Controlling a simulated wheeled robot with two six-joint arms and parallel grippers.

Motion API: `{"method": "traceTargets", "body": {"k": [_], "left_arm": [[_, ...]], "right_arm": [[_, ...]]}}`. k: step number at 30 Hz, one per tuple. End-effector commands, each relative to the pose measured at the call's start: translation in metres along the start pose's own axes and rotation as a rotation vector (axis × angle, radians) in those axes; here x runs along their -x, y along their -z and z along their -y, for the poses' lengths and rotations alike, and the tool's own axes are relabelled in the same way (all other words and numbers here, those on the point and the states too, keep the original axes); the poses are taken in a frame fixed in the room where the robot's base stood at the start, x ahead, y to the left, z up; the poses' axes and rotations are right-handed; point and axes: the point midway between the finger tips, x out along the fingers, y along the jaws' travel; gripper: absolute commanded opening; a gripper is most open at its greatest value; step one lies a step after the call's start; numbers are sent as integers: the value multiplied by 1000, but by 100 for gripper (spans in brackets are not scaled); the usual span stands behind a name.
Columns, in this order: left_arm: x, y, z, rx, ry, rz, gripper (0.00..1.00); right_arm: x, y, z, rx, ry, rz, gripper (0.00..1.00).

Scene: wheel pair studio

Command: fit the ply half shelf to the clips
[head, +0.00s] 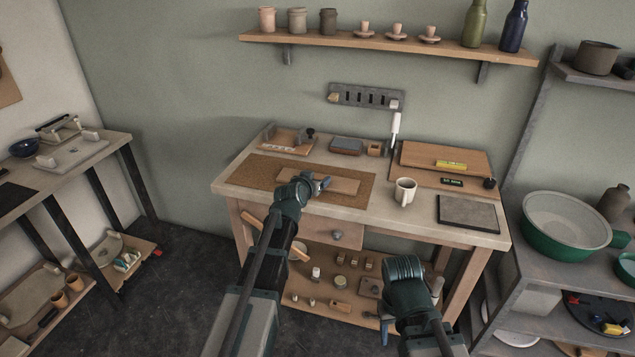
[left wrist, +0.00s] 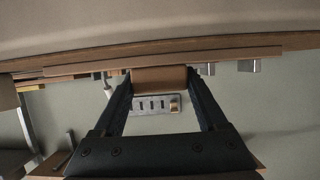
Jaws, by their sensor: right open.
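A flat light-brown board (head: 335,185), apparently the ply half shelf, is over the cork mat on the workbench. My left gripper (head: 321,184) is at its front edge and covers part of it. In the left wrist view the two fingers (left wrist: 160,82) stand apart, with a brown wooden piece (left wrist: 159,79) filling the space between them; whether they press on it is unclear. My right gripper (head: 385,330) is low in front of the bench, open and away from the board. I cannot make out the clips with certainty.
A grey slotted rail (head: 366,96) is on the wall behind the bench and shows in the left wrist view (left wrist: 150,105). A white mug (head: 404,192) stands right of the cork mat (head: 250,172). A grey slab (head: 468,213) lies at the bench's right. A tray (head: 285,140) stands behind.

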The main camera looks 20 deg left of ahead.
Motion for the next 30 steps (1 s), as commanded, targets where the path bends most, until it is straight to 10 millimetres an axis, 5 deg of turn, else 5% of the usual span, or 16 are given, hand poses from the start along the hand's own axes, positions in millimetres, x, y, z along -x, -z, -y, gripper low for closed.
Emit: {"method": "traceTargets", "body": {"k": [2,9,19,28,30], "left_arm": [[0,0,0,0,0,0,55],[0,0,0,0,0,0,12],[2,6,0,0,0,-1,11],[16,41,-6,1,0,-1,11],[30,29,-10,0,0,0,11]], "right_arm": [[0,0,0,0,0,0,50],[0,0,0,0,0,0,50],[6,0,0,0,0,0,50],[43,-2,-4,0,0,0,50],[38,-2,-4,0,0,0,50]]}}
